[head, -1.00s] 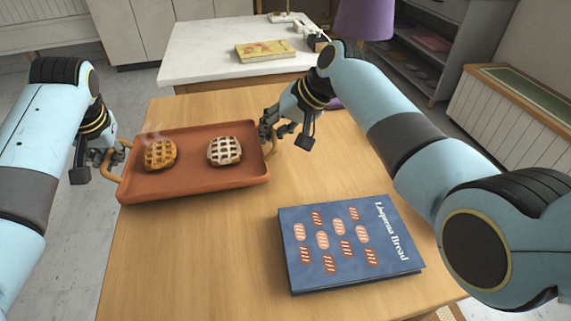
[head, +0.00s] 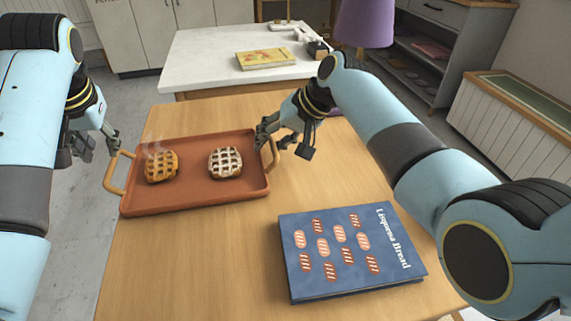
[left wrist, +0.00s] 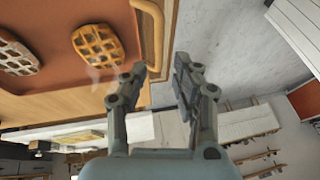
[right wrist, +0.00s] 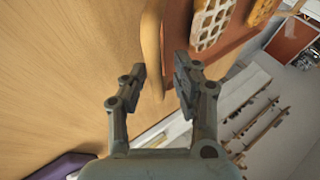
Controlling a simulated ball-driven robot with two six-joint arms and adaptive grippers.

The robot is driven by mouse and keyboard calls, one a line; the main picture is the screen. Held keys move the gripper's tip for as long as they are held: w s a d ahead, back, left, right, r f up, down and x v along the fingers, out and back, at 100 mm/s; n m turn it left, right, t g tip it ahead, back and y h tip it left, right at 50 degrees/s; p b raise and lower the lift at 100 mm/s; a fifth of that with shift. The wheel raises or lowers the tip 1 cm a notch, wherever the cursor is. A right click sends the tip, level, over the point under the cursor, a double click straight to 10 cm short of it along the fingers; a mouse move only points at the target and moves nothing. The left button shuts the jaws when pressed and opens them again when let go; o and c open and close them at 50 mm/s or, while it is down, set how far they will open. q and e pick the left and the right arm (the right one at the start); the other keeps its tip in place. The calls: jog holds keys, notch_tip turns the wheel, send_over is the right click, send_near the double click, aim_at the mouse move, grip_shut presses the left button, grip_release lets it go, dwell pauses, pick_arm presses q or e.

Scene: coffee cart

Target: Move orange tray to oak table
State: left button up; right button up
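The orange tray (head: 195,197) lies flat on the wooden table (head: 215,265) and carries two lattice pies, a golden one (head: 161,167) and a paler one (head: 225,163). My left gripper (head: 100,146) is open and empty beside the tray's left handle (head: 112,172), past the table's edge. In the left wrist view that handle (left wrist: 153,35) lies just ahead of the open fingers (left wrist: 158,75). My right gripper (head: 274,138) is open at the tray's right handle (head: 272,156). In the right wrist view this handle (right wrist: 151,50) reaches between the spread fingers (right wrist: 160,75); I see no grip on it.
A blue bread book (head: 345,250) lies at the table's front right. A white-topped counter (head: 205,60) with a yellow book (head: 266,54) stands behind. A purple lamp shade (head: 365,22) rises at the back. The table's front left is clear.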

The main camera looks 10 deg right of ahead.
jog(key=shift+d+r, duration=0.1)
jog(key=shift+r, duration=0.05)
pick_arm(q)
jog(key=v, duration=0.4)
jog(key=shift+r, duration=0.15)
pick_arm(e)
jog(key=v, duration=1.1)
jog(key=shift+s+r, duration=0.2)
jog(key=shift+s, duration=0.05)
jog(key=shift+d, duration=0.15)
